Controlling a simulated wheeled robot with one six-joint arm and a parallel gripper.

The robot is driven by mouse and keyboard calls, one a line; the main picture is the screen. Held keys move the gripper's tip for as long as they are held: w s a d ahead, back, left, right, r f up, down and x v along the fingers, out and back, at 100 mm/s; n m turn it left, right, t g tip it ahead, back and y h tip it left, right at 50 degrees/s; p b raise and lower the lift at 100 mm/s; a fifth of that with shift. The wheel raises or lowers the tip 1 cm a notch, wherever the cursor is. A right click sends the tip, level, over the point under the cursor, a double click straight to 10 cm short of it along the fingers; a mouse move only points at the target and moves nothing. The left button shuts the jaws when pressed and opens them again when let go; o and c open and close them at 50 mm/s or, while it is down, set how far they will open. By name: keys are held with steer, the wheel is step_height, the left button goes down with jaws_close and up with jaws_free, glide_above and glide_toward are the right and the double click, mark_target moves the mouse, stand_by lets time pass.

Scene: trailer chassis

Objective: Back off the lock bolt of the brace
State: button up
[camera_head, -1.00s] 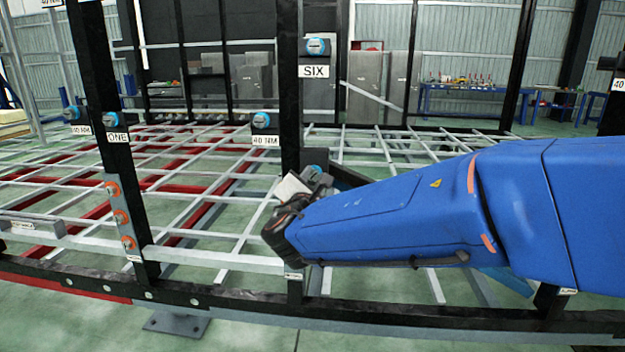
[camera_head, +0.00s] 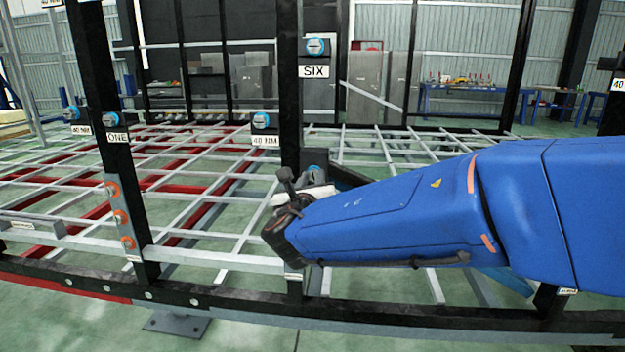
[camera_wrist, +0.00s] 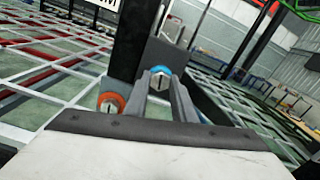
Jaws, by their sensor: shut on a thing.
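A bolt with a blue collar (camera_wrist: 160,71) sits on a grey plate beside the black post in the wrist view. My gripper (camera_wrist: 162,88) has its two fingers on either side of the bolt's grey head and is shut on it. In the head view, the blue collar (camera_head: 315,169) shows just beyond my wrist, which hides most of the bolt and the fingers. An orange-collared bolt (camera_wrist: 110,104) is close to the left of my fingers in the wrist view. The pictures do not show how far the held bolt is threaded in.
The black post (camera_head: 290,80) rises behind my wrist, with a SIX label (camera_head: 313,71) and a 40 NM label (camera_head: 265,142). Another post (camera_head: 100,90) at left carries several orange-collared bolts (camera_head: 120,217). The lower black rail (camera_head: 220,298) runs under my arm.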

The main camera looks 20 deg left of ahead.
steer(key=n, duration=0.7)
stand_by(0.6)
steer(key=o, duration=1.1)
steer(key=shift+c, duration=0.2)
steer(key=v, duration=1.7)
steer(key=shift+s, duration=0.2)
steer(key=shift+w+f, duration=0.1)
